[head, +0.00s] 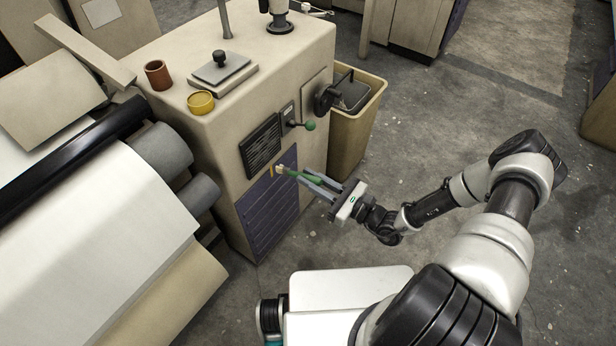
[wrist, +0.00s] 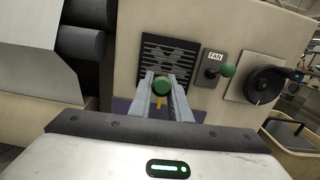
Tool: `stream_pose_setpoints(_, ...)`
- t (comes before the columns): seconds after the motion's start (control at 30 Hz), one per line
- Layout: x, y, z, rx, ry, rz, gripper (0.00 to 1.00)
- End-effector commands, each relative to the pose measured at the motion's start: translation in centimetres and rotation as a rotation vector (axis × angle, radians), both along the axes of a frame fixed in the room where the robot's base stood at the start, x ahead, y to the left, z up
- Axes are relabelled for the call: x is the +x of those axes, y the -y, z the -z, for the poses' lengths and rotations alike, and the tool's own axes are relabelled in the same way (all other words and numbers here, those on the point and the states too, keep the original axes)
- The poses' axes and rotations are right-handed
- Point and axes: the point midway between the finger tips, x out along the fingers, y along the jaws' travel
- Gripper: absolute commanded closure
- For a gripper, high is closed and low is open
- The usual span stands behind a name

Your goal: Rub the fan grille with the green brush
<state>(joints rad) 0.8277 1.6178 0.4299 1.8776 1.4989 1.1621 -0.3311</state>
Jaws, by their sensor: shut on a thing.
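The fan grille (head: 261,146) is a dark slotted square on the side of the beige cabinet; it also shows ahead in the wrist view (wrist: 175,50). My gripper (head: 310,181) is shut on the green brush (head: 297,175). The round green handle end (wrist: 162,86) shows between the fingers in the wrist view. The brush's pale head (head: 280,169) points at the cabinet, low and to the right of the grille in the head view. I cannot tell whether the brush touches the cabinet; its head is mostly hidden in the wrist view.
Right of the grille are a green-knobbed lever by a FAN label (wrist: 215,56) and a black handwheel (wrist: 268,84). A tan bin (head: 352,130) stands beside the cabinet. A brown cup (head: 158,75) and a yellow tin (head: 201,103) sit on top.

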Motion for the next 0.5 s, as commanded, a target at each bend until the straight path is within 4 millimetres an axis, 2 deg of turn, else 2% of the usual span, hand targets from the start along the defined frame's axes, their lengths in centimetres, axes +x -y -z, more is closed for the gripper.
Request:
stream_pose_setpoints(0.17,-0.1,0.2,0.0,0.000,0.000,0.001,1.00)
stream_pose_setpoints(0.5,-1.7,2.2,0.0,-0.001,-0.001,0.000,1.00)
